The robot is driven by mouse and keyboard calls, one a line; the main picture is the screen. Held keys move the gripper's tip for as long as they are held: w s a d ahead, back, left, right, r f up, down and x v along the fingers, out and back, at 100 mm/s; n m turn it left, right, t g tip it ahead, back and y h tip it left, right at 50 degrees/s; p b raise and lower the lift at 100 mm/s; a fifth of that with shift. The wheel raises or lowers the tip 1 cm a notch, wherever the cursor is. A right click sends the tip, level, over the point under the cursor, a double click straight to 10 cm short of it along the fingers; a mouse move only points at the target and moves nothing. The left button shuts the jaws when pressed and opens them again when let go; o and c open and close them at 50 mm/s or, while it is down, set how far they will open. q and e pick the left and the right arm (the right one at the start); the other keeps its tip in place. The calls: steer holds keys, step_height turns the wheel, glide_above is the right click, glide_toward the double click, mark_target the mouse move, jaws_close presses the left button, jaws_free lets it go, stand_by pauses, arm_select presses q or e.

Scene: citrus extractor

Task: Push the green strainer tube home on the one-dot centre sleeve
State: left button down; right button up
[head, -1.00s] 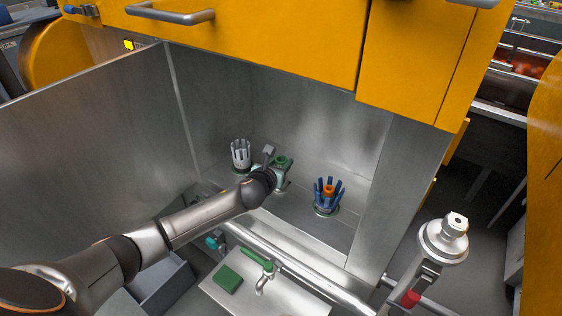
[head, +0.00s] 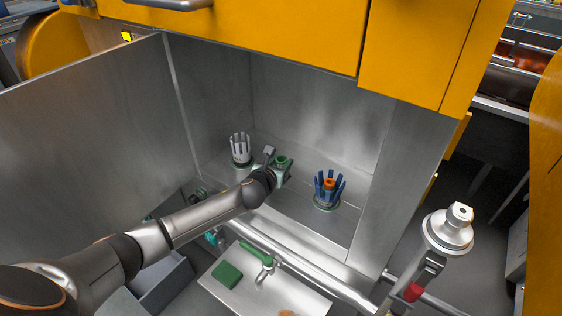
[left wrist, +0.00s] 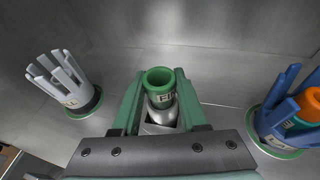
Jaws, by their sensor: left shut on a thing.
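The green strainer tube (head: 282,161) stands about upright at the middle position in the steel bay. In the left wrist view the tube (left wrist: 160,78) shows its open top and a pale label. My left gripper (head: 271,172) is shut on it, with a green finger on each side. In that view the gripper (left wrist: 160,103) has a metal, sleeve-like part (left wrist: 161,117) just below the tube. The tube's lower end and any dot are hidden, so I cannot tell how deep it sits. My right gripper is not in view.
A white slotted cup (head: 240,150) stands on a green ring to the left. A blue fingered cup (head: 328,188) with an orange tube (head: 329,183) stands to the right. A steel rail (head: 300,267) runs in front. A green block (head: 226,273) lies on the tray (head: 290,292).

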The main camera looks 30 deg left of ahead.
arm_select(q)
steer(key=shift+f+b, duration=0.4)
steer(key=shift+f, duration=0.35)
steer(key=shift+f, duration=0.2)
steer(key=shift+f+b, duration=0.2)
steer(key=shift+b, duration=0.1)
steer(key=shift+c, duration=1.8)
jaws_free()
steer(key=shift+s+r, duration=0.1)
